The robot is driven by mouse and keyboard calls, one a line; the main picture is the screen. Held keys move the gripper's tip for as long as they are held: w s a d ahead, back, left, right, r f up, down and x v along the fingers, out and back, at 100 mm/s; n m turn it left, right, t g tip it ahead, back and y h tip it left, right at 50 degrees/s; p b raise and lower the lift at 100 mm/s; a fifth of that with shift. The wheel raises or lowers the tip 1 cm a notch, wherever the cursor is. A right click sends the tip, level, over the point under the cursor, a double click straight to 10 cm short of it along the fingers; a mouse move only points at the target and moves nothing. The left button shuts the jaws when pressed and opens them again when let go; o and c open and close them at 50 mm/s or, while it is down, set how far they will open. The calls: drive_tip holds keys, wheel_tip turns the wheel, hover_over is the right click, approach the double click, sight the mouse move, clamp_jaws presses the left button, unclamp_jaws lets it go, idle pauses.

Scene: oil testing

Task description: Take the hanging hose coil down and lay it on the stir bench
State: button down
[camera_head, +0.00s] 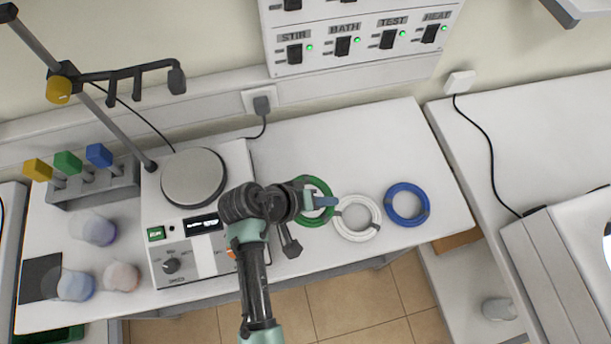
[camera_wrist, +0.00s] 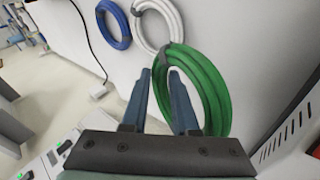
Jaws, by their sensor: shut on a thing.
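A green hose coil (camera_head: 318,182) is at the middle of the white stir bench (camera_head: 360,140). In the wrist view the green coil (camera_wrist: 208,80) fills the space just beyond my fingers. My gripper (camera_head: 325,202) is shut on the green coil near a grey band at its edge; its blue fingers (camera_wrist: 160,72) show a narrow gap between them. The arm hides part of the coil in the head view. A white coil (camera_head: 357,226) and a blue coil (camera_head: 407,204) lie to its right on the bench. The hook rail (camera_head: 125,75) on the stand at upper left is bare.
A stirrer hotplate (camera_head: 190,255) stands left of my gripper. Valves with coloured handles (camera_head: 68,162) and several pale round-topped vessels (camera_head: 98,229) are farther left. A switch panel (camera_head: 360,45) is on the wall. The bench behind the coils is clear.

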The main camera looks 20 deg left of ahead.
drive_tip(key=a+r+n+t+p, duration=0.1)
drive_tip(key=a+r+n+t, duration=0.3)
drive_tip(key=n, duration=0.1)
drive_tip(key=f+b, duration=0.2)
drive_tip(key=f, duration=0.1)
drive_tip(key=f+b, duration=0.5)
drive_tip(key=f, duration=0.1)
drive_tip(key=shift+w+a+f+b, duration=0.1)
drive_tip(key=shift+w+f+b, duration=0.05)
drive_tip(key=shift+w+b, duration=0.25)
unclamp_jaws()
idle(0.4)
drive_tip(key=shift+s, duration=0.1)
